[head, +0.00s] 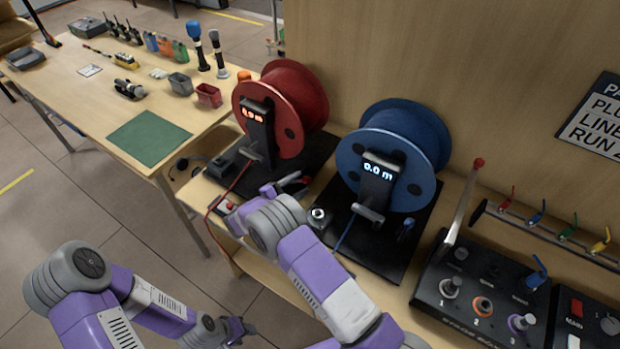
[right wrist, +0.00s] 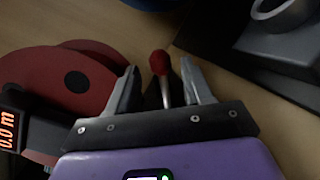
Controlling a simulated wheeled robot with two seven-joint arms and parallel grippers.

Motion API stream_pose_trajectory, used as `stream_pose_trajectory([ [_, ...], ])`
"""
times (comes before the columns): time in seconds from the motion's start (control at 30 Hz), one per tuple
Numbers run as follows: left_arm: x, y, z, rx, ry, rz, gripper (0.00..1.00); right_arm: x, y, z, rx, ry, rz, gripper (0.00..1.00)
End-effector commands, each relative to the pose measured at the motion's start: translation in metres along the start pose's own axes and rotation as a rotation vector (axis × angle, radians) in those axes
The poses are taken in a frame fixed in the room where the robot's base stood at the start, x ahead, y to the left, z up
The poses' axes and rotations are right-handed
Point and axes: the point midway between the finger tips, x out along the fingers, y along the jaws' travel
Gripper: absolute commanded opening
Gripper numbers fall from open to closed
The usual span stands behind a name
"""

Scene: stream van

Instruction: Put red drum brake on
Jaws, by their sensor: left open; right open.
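The red drum (head: 285,108) stands on a black base at the back of the bench, with a lit red display on its post. Its brake lever shows in the right wrist view as a thin metal rod with a red knob (right wrist: 160,63). In the head view the small red knob (head: 307,180) is beside the drum's base. My right gripper (head: 293,184) is open there. In the right wrist view its fingers (right wrist: 158,78) stand on either side of the lever, not closed on it. My left gripper (head: 240,329) is open and empty, low in front of the bench.
A blue drum (head: 395,150) stands close on the right. A red cable (head: 232,187) runs down from the red drum. A switch box (head: 480,290) with a tall red-tipped lever is further right. A table (head: 85,115) with small items stands at the left.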

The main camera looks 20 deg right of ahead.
Motion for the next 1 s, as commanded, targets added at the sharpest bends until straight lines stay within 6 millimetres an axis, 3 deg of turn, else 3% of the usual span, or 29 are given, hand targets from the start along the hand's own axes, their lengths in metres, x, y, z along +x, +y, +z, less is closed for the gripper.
stream_pose_trajectory([
  [0.3, 0.001, 0.0, 0.0, 0.0, 0.0, 0.0, 0.45, 0.047, -0.001, 0.0, -0.001, -0.001, -0.002, 0.5],
  [0.7, 0.001, -0.001, 0.0, 0.0, 0.0, 0.0, 0.45, 0.055, -0.001, 0.0, -0.002, 0.001, -0.001, 0.49],
  [1.0, 0.001, -0.001, 0.0, 0.0, 0.0, 0.0, 0.45, 0.054, -0.001, 0.0, -0.002, 0.001, -0.001, 0.03],
])
